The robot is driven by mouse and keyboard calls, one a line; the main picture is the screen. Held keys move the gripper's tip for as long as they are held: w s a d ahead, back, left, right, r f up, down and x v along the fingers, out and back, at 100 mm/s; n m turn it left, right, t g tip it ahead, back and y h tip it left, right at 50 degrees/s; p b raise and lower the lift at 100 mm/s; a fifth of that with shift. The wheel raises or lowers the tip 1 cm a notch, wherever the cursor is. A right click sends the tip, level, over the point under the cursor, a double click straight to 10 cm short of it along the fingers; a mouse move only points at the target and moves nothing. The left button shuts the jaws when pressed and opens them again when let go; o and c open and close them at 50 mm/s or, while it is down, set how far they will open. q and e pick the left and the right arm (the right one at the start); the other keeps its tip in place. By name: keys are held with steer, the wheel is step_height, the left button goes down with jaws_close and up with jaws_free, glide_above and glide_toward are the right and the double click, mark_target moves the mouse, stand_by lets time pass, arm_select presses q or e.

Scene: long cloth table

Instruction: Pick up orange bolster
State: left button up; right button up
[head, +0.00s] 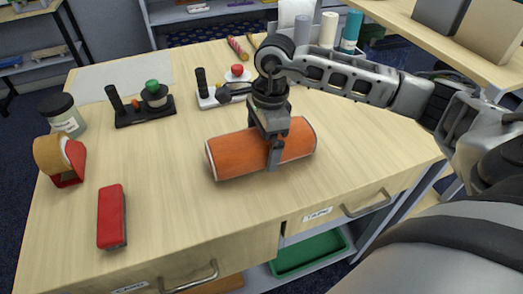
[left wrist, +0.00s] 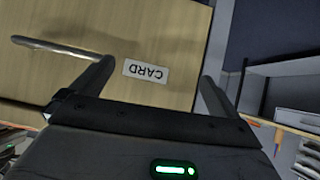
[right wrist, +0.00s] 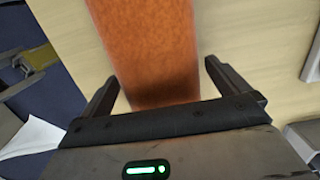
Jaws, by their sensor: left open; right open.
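The orange bolster (head: 235,155) lies on its side on the wooden tabletop, near the front edge, in the head view. My right gripper (head: 273,158) is above it, pointing down, with a finger in front of the bolster's near side. In the right wrist view the bolster (right wrist: 150,45) runs between the two open fingers of the right gripper (right wrist: 162,85), with a gap on each side. My left gripper (left wrist: 155,80) shows only in the left wrist view, open and empty, facing a drawer front labelled CARD (left wrist: 145,71).
A red stapler (head: 111,216), a tape dispenser (head: 62,160) and a lidded jar (head: 63,114) stand at the left. Black (head: 145,105) and white (head: 215,93) stamp holders stand behind the bolster. A raised shelf (head: 450,45) is at the right. The table's front middle is clear.

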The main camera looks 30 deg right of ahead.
steer(key=shift+f, duration=0.7)
steer(key=shift+a, duration=0.1)
steer(key=shift+r, duration=0.1)
steer(key=c, duration=1.1)
